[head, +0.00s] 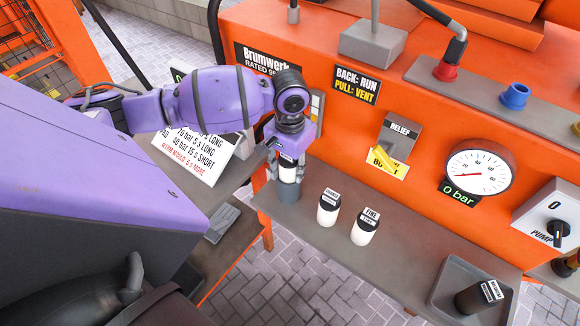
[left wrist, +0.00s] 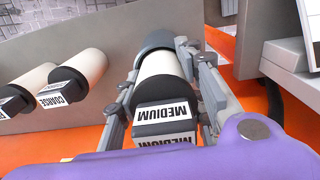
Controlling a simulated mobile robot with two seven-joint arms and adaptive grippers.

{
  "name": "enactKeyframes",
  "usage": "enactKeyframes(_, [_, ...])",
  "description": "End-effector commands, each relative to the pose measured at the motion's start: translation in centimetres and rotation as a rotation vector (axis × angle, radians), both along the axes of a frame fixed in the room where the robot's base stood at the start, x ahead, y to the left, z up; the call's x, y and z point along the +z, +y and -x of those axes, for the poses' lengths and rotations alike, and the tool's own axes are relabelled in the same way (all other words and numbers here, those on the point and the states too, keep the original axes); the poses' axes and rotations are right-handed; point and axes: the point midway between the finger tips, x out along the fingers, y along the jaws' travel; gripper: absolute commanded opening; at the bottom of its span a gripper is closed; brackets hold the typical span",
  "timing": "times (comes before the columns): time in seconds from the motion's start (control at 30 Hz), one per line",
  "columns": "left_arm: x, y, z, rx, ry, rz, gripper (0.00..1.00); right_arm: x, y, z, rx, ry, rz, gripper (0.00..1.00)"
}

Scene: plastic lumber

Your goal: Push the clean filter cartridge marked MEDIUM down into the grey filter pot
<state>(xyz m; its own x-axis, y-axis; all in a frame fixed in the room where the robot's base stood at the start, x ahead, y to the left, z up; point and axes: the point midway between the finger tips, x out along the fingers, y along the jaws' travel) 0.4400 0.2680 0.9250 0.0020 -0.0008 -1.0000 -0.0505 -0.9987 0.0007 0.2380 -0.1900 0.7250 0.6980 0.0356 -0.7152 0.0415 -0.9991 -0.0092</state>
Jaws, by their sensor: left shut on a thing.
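The white filter cartridge with a black cap marked MEDIUM shows large in the left wrist view (left wrist: 160,68), and its white side shows in the head view (head: 288,173). My left gripper (left wrist: 165,72) is shut around it, with a finger on each side; it also shows in the head view (head: 287,176). The cartridge's far end is at the mouth of the grey filter pot (head: 288,192), whose rim shows in the left wrist view (left wrist: 157,41). Much of its white body still stands out of the pot. The depth inside is hidden. My right gripper is out of view.
Two white cartridges, one marked COARSE (head: 328,208) and one marked FINE (head: 365,228), stand right of the pot on the grey shelf (head: 325,250). A dark cartridge (head: 478,296) lies in a tray (head: 444,290) farther right. The orange machine wall rises behind; its gauge (head: 479,172) reads near zero.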

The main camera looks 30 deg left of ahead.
Motion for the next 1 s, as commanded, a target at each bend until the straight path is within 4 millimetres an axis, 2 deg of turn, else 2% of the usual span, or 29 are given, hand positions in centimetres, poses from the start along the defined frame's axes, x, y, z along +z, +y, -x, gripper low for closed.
enactKeyframes(0.3, [-0.48,-0.06,0.10,0.000,0.003,0.002,0.00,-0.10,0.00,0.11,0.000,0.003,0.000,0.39])
enactKeyframes(0.33, [-0.50,-0.05,0.11,0.000,0.004,0.002,0.40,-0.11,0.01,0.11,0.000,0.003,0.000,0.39])
enactKeyframes(0.47, [-0.57,-0.04,0.15,0.000,0.005,0.002,0.57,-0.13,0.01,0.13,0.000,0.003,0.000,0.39])
enactKeyframes(0.7, [-0.48,0.00,0.12,0.000,0.004,0.000,0.58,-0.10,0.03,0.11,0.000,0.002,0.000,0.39])
enactKeyframes(0.83, [-0.44,0.01,0.11,0.000,0.004,0.000,0.75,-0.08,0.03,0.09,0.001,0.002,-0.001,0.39])
enactKeyframes(1.0, [-0.36,0.00,0.07,0.000,0.002,0.000,0.75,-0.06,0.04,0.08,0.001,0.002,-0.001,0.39])
